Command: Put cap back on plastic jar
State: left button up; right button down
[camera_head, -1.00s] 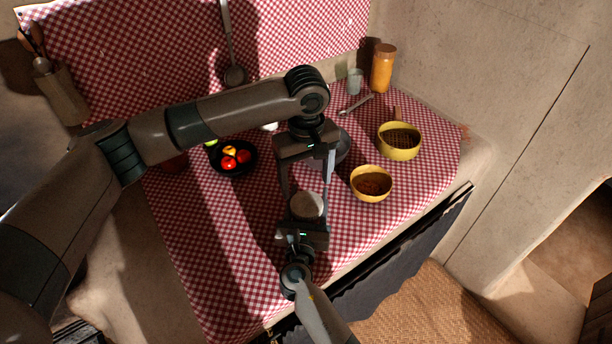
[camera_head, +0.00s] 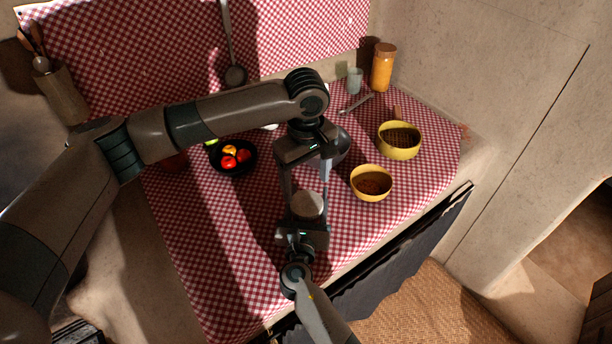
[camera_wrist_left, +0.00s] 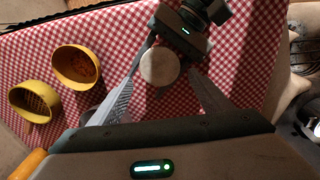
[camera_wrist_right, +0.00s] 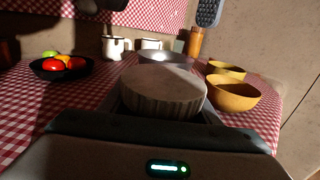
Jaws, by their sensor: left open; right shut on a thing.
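A pale round cap with a ribbed side (camera_wrist_right: 165,92) is level between the fingers of my right gripper (camera_wrist_right: 163,112). It also shows from above in the left wrist view (camera_wrist_left: 160,66) and the head view (camera_head: 307,206). The plastic jar's body is hidden under the cap and behind the right gripper, so how the cap sits on it cannot be told. My left gripper (camera_wrist_left: 165,92) points down above the cap, open and empty. Its fingers spread to either side of the cap, and one finger pad shows high in the right wrist view.
Two yellow bowls (camera_head: 371,183) (camera_head: 399,141) stand to the right. A black bowl of fruit (camera_head: 233,158) is on the left. A tall orange jar (camera_head: 382,68) and a glass (camera_head: 355,82) stand at the back. The checked cloth (camera_head: 235,260) is clear at the front left.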

aim_at(306, 202)
pick_arm(q)
jog(key=shift+w+f, duration=0.1)
jog(key=shift+f, duration=3.1)
jog(key=shift+c, duration=0.6)
jog(key=c, duration=0.8)
jog(key=m, duration=0.5)
jog(key=shift+m, duration=0.3)
jog(key=m, duration=1.3)
jog(key=shift+f+m, duration=0.1)
jog(key=shift+m, duration=0.3)
